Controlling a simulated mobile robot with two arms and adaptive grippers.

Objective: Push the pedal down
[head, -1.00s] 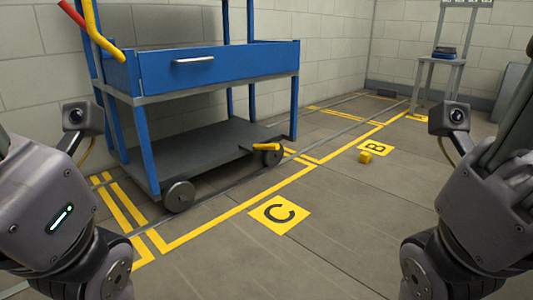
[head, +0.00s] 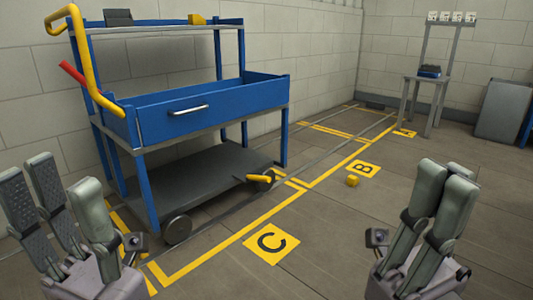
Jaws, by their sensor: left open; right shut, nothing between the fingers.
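The yellow pedal (head: 260,178) sticks out low at the right end of the blue cart (head: 212,117), beside a wheel near the floor. Nothing touches it. My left gripper (head: 48,178) is at the lower left with its fingers pointing up and spread apart, empty, in front of the cart's left end. My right gripper (head: 444,178) is at the lower right with its fingers together and pointing up, holding nothing. It appears well to the right of the pedal.
The cart has a yellow handle (head: 83,62) and a red lever (head: 73,73) at its left end. A small yellow block (head: 352,181) lies on the floor near the B mark (head: 363,168). Open floor lies around the C mark (head: 271,243). A small stand (head: 431,87) is at the back right.

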